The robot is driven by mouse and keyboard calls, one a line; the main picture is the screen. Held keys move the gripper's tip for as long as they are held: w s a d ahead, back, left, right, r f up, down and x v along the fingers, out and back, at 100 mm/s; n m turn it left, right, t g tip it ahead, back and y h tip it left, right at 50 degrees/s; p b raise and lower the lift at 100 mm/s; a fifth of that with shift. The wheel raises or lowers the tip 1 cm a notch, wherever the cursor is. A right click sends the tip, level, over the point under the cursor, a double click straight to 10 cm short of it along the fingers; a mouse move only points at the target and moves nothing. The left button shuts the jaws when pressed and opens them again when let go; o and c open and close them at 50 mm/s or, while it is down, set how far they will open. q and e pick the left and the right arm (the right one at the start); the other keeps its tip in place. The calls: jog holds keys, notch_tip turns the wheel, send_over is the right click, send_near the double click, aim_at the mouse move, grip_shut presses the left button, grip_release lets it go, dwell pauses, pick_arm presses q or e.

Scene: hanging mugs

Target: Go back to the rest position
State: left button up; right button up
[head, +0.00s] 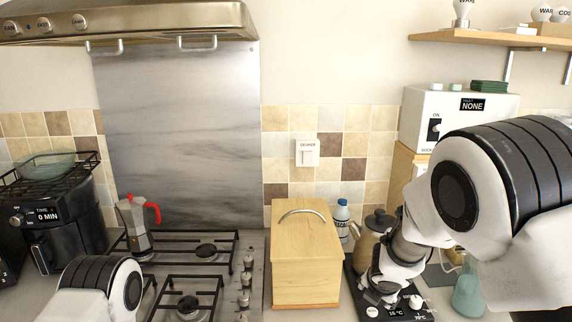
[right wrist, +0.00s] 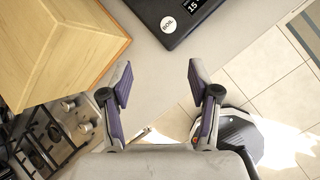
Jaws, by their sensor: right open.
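My right gripper (right wrist: 160,77) is open and empty in the right wrist view. Its two purple-padded fingers are spread wide over the counter's front edge, with tiled floor below. In the head view my right arm comes in from the right, and its wrist is low in front of the kettle; the fingers cannot be made out there. My left arm shows only as a white and black part at the lower left, and its gripper is outside both views.
A wooden box (head: 305,255) stands beside the gas hob (head: 190,285), which bears a moka pot (head: 137,226). A kettle (head: 375,235), a black scale-like device (right wrist: 180,15) and a teal flask (head: 468,292) are near my right arm. A range hood (head: 130,22) hangs above.

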jog(key=s+f+m+g+y+b, duration=0.2)
jog(key=s+f+m, duration=0.5)
jog(key=s+f, duration=0.4)
jog(key=s+f+m+g+y+b, duration=0.1)
jog(key=s+f+m+g, duration=0.1)
jog(key=s+f+m, duration=0.85)
jog(key=s+d+f+m+g+b, duration=0.1)
jog(key=s+d+f+m, duration=0.1)
jog(key=s+f+m, duration=0.3)
jog(key=s+d+f+m+g+h+b, duration=0.1)
jog(key=s+f+m, duration=0.4)
jog(key=s, duration=0.6)
jog(key=shift+s+d+f+b, duration=0.3)
jog(key=shift+s+d+f, duration=0.15)
jog(key=shift+d, duration=0.3)
jog(key=shift+w, duration=0.1)
